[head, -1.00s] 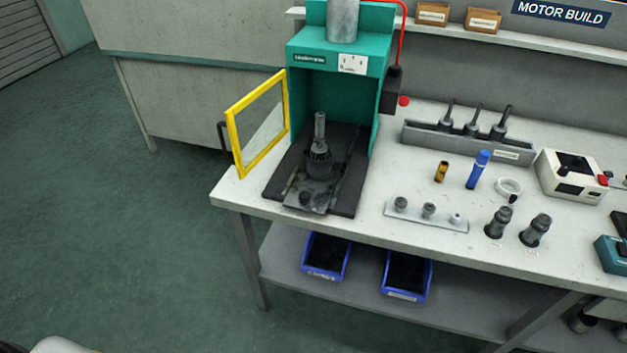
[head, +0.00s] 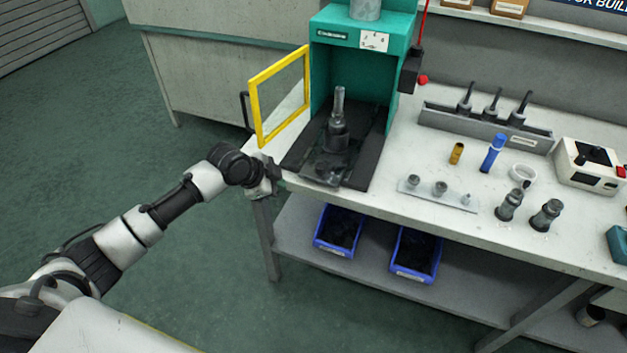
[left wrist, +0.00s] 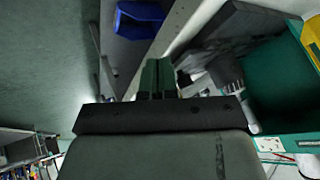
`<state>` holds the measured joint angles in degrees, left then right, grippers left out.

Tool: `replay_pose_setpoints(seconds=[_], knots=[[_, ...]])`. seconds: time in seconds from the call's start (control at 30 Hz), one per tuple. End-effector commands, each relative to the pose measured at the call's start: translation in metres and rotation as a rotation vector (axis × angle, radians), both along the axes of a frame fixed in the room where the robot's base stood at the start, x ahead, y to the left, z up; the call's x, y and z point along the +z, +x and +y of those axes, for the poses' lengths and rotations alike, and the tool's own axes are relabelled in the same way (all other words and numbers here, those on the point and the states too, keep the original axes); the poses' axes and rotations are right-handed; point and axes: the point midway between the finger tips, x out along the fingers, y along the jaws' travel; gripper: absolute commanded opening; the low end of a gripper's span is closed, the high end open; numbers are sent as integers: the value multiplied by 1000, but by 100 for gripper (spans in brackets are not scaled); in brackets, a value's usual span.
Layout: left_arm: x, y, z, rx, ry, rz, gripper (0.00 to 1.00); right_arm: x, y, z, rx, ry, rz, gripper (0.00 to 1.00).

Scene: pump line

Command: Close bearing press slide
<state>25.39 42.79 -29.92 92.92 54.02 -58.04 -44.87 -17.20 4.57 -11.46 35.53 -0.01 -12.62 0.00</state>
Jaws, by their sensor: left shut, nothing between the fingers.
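The bearing press (head: 321,70) is a teal frame at the left end of the workbench; part of it also shows in the left wrist view (left wrist: 275,85). Its slide (head: 322,174) is a dark plate drawn out toward the bench's front edge, on a dark bed. A dark cylindrical part with an upright shaft (head: 338,118) stands on the slide. The yellow-framed guard door (head: 257,112) stands open at the left. My left gripper (head: 274,177) is shut and empty at the bench's front left corner, left of the slide and apart from it. Its fingers show in the left wrist view (left wrist: 158,78). My right gripper is out of view.
A fixture plate with small parts (head: 438,194) lies right of the press. Two dark cylindrical parts (head: 510,205) stand beside it, and a tool rack (head: 484,127) is behind. Blue bins (head: 338,231) sit on the shelf below. The floor at left is clear.

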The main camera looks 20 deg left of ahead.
Motion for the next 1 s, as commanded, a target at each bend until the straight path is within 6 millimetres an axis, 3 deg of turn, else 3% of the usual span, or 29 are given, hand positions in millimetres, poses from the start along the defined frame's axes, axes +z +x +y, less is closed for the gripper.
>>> replay_pose_setpoints(seconds=[0.03, 0.1, 0.2, 0.27, 0.47, 0.8, 1.0], knots=[[31, -3, -6, -87, 30, -23, 0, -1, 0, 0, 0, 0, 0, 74], [58, -12, -14, -185, 59, -34, 0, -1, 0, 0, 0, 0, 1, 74], [77, -20, -21, -267, 84, -40, 0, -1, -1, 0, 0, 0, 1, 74], [80, -22, -23, -288, 88, -40, 0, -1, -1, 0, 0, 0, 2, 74], [62, -12, -34, -292, 85, -38, 0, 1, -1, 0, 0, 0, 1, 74], [3, 22, -63, -288, 85, -38, 0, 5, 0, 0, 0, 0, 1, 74], [3, 50, -63, -286, 88, -42, 0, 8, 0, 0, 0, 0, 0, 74]])
